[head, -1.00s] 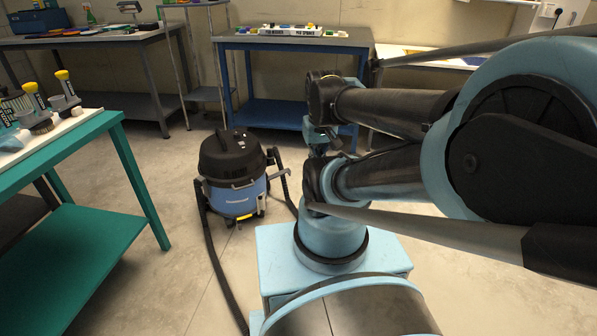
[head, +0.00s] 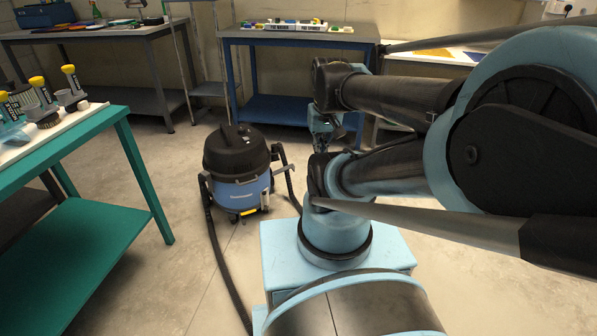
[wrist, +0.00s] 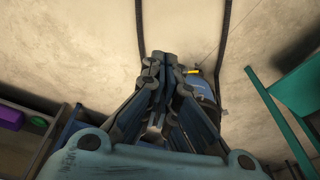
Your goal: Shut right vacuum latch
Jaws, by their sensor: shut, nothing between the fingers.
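The vacuum (head: 236,190) stands upright on the floor, left of my arm in the head view. It has a black lid (head: 232,150) and a blue drum. A small pale piece (head: 265,198) on the drum's right side may be the right latch; its position is too small to tell. My gripper (head: 325,146) hangs to the right of the vacuum, apart from it in the picture. In the wrist view my gripper (wrist: 166,58) is shut and empty. Part of the blue drum (wrist: 200,86) shows beyond its fingers, with the rest hidden behind them.
A black hose (head: 222,270) runs along the floor from the vacuum. A teal bench (head: 110,150) with brushes stands on the left. A blue bench (head: 275,108) and a grey bench (head: 110,38) stand at the back. Floor between the teal bench and vacuum is clear.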

